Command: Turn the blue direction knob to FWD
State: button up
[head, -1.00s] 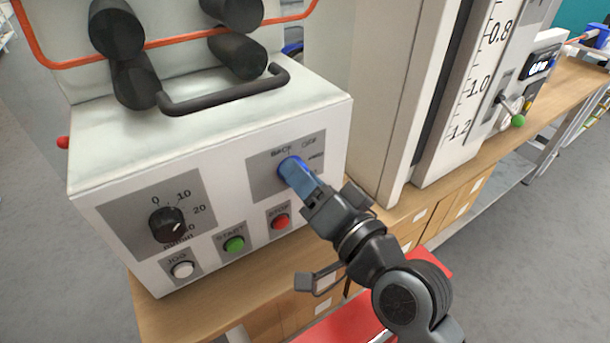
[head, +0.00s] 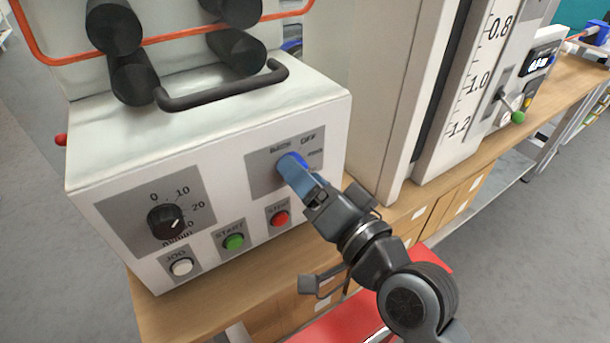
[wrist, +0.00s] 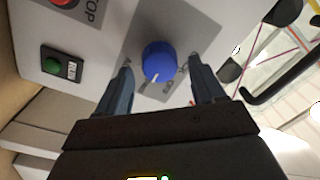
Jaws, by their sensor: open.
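The blue direction knob (head: 298,158) sits on a grey plate on the white machine's front, partly hidden by my gripper in the head view. BACK and OFF are readable above it; a smaller label to the right is not legible. In the wrist view the knob (wrist: 158,60) shows as a round blue cap; I cannot tell clearly where it points. My gripper (head: 291,174) reaches the knob from the lower right. In the wrist view my gripper (wrist: 160,78) is open, one finger on each side of the knob, with visible gaps between.
Below the knob are a red STOP button (head: 279,218) and a green START button (head: 233,241). A black speed dial (head: 165,221) and white JOG button (head: 181,267) are to the left. A tall scaled column (head: 440,140) stands to the right.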

jog(key=b+v, duration=0.1)
jog(key=v, duration=0.6)
jog(key=shift+b, duration=0.35)
